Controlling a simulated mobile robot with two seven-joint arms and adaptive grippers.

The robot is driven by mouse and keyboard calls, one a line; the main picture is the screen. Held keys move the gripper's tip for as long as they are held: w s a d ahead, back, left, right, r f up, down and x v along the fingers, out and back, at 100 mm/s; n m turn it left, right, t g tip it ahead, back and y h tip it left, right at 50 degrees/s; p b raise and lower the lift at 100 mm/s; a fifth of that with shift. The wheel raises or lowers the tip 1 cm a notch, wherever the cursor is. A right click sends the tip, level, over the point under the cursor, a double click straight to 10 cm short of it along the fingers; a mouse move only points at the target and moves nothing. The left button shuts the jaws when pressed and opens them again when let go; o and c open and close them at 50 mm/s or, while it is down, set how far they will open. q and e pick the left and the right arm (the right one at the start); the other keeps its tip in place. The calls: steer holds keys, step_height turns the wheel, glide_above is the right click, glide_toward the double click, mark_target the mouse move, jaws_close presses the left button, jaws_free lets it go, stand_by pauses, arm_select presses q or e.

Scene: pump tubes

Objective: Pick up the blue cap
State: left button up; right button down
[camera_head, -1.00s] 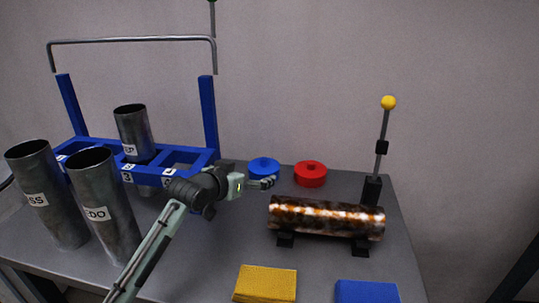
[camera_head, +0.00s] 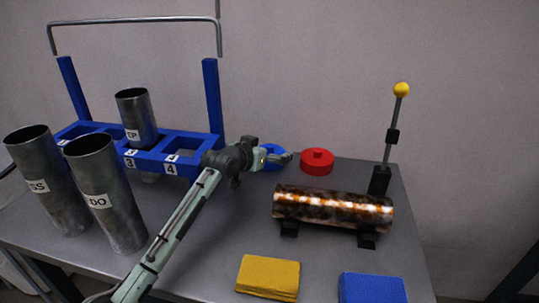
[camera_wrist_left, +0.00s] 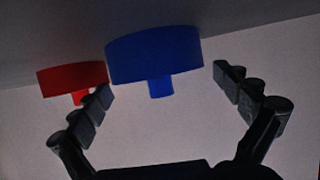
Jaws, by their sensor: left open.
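The blue cap (camera_head: 271,149) sits at the back of the grey table, partly hidden behind my left gripper in the head view. In the left wrist view the blue cap (camera_wrist_left: 154,56) is a wide disc with a narrow knob, and the knob points between my fingers. My left gripper (camera_head: 288,158) is open and close to the cap. In the left wrist view the open fingers (camera_wrist_left: 163,84) are on either side of the cap's knob, with nothing held between them. My right gripper is not in view.
A red cap (camera_head: 317,161) sits just right of the blue one, and it also shows in the left wrist view (camera_wrist_left: 70,79). A rusty tube (camera_head: 333,210) lies on black supports. A blue rack (camera_head: 212,100) and metal tubes (camera_head: 105,195) stand left. Yellow (camera_head: 268,277) and blue cloths (camera_head: 372,288) lie in front.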

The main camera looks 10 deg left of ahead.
arm_select(q)
steer(key=c, duration=1)
